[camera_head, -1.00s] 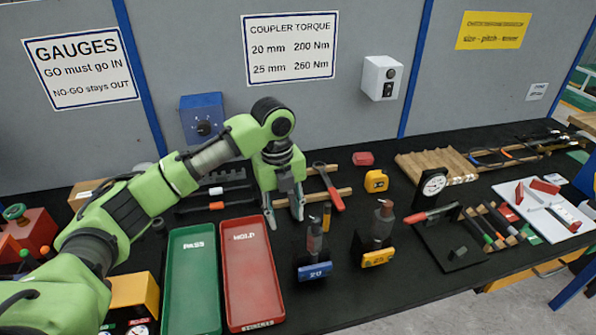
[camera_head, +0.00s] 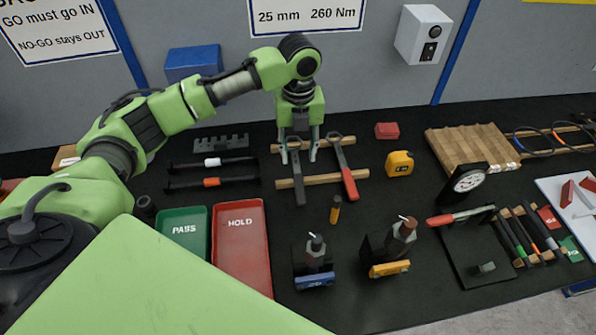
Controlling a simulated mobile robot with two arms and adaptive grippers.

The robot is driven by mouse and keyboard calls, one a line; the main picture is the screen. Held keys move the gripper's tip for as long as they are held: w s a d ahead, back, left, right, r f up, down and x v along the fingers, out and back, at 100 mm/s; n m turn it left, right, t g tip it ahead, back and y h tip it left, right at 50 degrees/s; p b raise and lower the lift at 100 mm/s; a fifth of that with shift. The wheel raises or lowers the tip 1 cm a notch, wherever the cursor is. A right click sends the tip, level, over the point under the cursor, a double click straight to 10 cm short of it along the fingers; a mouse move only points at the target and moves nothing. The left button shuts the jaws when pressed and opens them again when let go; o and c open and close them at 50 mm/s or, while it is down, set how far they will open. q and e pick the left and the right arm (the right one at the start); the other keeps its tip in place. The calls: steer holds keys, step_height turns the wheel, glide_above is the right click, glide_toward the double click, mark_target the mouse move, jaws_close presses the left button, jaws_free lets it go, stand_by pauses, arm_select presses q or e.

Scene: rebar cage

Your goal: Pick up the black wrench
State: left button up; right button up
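The black wrench (camera_head: 299,189) lies across two wooden rails (camera_head: 322,180), its dark handle pointing towards the front. My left gripper (camera_head: 299,156) is open over its upper end, pointing down. One finger is at the left of the wrench and the other at its right, between it and the red-handled wrench (camera_head: 349,180). The wrench's head is partly hidden by the gripper. I cannot tell whether the fingers touch it. My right gripper is not in view.
A yellow tape measure (camera_head: 399,163) and a red block (camera_head: 387,131) stand to the right. Black bars (camera_head: 211,173) lie to the left. The green PASS tray (camera_head: 183,233) and red HOLD tray (camera_head: 240,240) are at front left.

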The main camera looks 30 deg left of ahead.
mark_target(298, 174)
arm_select(q)
steer(key=shift+w+f, duration=0.1)
steer(key=shift+f, duration=0.65)
steer(key=shift+w+f, duration=0.1)
steer(key=shift+f, duration=0.25)
steer(key=shift+a+f+p, duration=0.1)
steer(key=shift+f+p, duration=0.45)
step_height(298, 174, down, 4)
steer(key=shift+a+r+p, duration=0.1)
steer(key=shift+r+p, duration=0.1)
steer(key=shift+p, duration=0.45)
steer(key=shift+f, duration=0.35)
jaws_close()
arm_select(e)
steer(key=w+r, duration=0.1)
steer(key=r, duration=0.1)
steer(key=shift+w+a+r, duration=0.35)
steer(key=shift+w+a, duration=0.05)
